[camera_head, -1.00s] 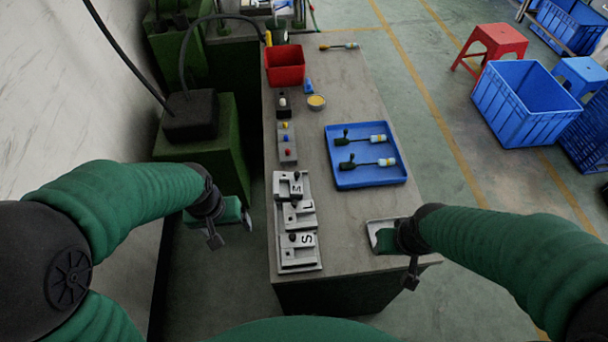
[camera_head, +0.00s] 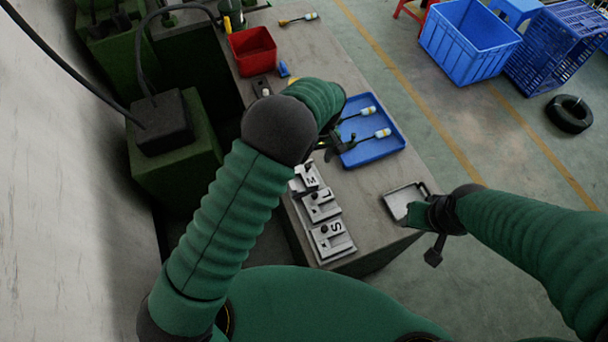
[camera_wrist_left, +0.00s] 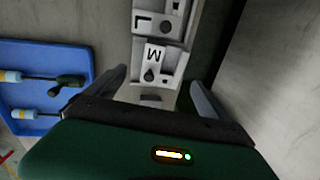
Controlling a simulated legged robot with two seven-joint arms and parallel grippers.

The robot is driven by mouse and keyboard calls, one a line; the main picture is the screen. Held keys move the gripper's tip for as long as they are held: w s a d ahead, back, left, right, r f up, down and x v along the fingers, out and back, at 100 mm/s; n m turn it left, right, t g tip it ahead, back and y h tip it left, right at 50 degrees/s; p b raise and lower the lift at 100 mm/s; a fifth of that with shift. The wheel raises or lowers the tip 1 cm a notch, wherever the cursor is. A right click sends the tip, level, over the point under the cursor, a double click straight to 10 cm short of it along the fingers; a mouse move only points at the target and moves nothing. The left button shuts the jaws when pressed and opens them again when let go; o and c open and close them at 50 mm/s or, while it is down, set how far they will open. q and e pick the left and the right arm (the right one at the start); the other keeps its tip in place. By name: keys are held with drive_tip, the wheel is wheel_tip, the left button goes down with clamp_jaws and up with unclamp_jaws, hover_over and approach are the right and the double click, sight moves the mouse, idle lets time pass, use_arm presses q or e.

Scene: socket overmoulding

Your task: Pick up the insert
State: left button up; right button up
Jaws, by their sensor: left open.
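Three grey mould blocks lettered M (camera_head: 308,178), L (camera_head: 321,204) and S (camera_head: 331,239) stand in a row on the table; I cannot tell whether one is the insert. In the left wrist view the M block (camera_wrist_left: 155,58) lies ahead, between the fingers. My left gripper (camera_wrist_left: 157,92) is open and empty; in the head view it (camera_head: 338,146) is partly behind my forearm, over the table between the M block and the blue tray. Two dark-handled, white-ended pieces (camera_head: 377,135) lie in that tray. My right gripper (camera_head: 424,222) is near the table's front right corner; its jaws are unclear.
The blue tray (camera_head: 397,145) lies right of the blocks. A small grey frame (camera_head: 393,205) is beside my right gripper. A red bin (camera_head: 253,50) stands farther back. The table between tray and grey frame is bare. Blue crates (camera_head: 468,40) stand on the floor.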

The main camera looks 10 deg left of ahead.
use_arm(q)
hover_over(303, 176)
drive_tip(key=d, duration=0.1)
wheel_tip(303, 176, down, 4)
drive_tip(key=shift+w+d+f, duration=0.1)
drive_tip(key=shift+w+d, duration=0.05)
drive_tip(key=a+f+p, duration=0.1)
drive_tip(key=a+f, duration=0.1)
drive_tip(key=f, duration=0.1)
drive_tip(key=shift+a+p, duration=0.2)
drive_tip(key=shift+p, duration=0.1)
drive_tip(key=f, duration=0.3)
drive_tip(key=shift+s+a+p, duration=0.2)
drive_tip(key=shift+a+p, duration=0.05)
drive_tip(key=shift+p, duration=0.1)
drive_tip(key=shift+d+f, duration=0.2)
drive_tip(key=shift+d, duration=0.55)
drive_tip(key=shift+c, duration=1.3)
drive_tip(key=shift+a, duration=0.4)
drive_tip(key=c, duration=1)
drive_tip(key=shift+w, duration=0.1)
drive_tip(key=c, duration=0.6)
wheel_tip(303, 176, up, 10)
drive_tip(key=shift+d+r+b, duration=0.1)
drive_tip(key=shift+d+b, duration=0.05)
drive_tip(key=shift+b, duration=0.8)
use_arm(e)
drive_tip(key=shift+w+a+r, duration=0.2)
drive_tip(key=shift+a+r, duration=0.05)
drive_tip(key=shift+r, duration=0.05)
